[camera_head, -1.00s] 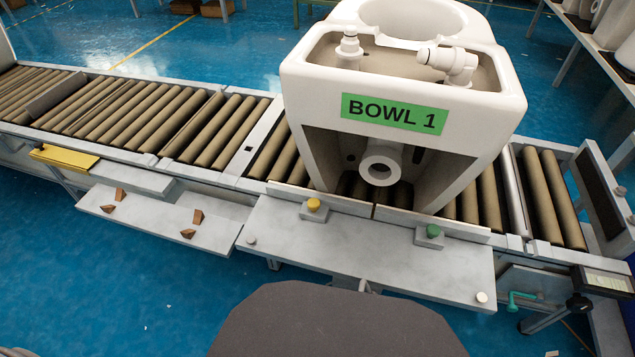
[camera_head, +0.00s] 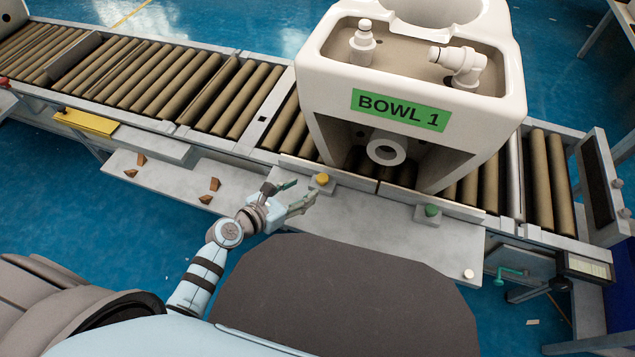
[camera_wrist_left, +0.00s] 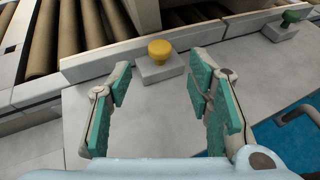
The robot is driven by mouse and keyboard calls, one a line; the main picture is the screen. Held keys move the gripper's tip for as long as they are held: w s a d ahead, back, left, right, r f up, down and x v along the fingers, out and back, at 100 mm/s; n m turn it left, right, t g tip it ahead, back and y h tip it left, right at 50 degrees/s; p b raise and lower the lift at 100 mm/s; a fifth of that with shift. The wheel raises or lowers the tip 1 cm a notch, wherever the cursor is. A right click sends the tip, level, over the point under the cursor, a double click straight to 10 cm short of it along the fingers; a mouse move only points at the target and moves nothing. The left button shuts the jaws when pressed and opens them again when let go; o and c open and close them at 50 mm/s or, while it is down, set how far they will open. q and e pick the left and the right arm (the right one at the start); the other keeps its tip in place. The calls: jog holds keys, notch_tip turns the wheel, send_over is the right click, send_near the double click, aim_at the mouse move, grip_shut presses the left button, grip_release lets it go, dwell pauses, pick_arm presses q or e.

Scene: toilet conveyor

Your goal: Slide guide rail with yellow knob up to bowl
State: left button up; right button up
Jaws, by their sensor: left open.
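The yellow knob (camera_head: 322,180) sits on a small grey block on the shelf in front of the conveyor, beside a low upright guide rail (camera_head: 303,167). The white bowl (camera_head: 330,110), labelled BOWL 1, stands on the rollers behind the rail. My left gripper (camera_head: 293,193) is open and empty, just to the left of and nearer than the yellow knob. In the left wrist view the yellow knob (camera_wrist_left: 160,50) shows ahead, between the two open fingers (camera_wrist_left: 160,97) and beyond their tips. My right gripper is not in view.
A green knob (camera_head: 432,210) on a similar block stands farther right on the grey shelf (camera_head: 395,220). Several small brown wedges (camera_head: 214,184) lie on a lower shelf at the left. A yellow plate (camera_head: 88,121) is at the far left.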

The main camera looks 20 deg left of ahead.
aim_at(320, 180)
pick_arm(q)
jog(key=x, duration=0.2)
jog(key=b+x, duration=0.1)
jog(key=x, duration=0.1)
jog(key=b+x, duration=0.1)
jog(key=x, duration=0.1)
jog(key=shift+w+d+f, duration=0.1)
jog(key=shift+w+f, duration=0.1)
jog(key=shift+f, duration=0.25)
jog(key=shift+w+d+b, duration=0.2)
jog(key=shift+w+b, duration=0.15)
jog(key=shift+w, duration=0.15)
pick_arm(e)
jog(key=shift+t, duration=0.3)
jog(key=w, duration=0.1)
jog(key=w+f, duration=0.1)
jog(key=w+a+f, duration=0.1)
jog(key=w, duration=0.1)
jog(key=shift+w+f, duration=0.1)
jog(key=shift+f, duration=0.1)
pick_arm(q)
grip_shut()
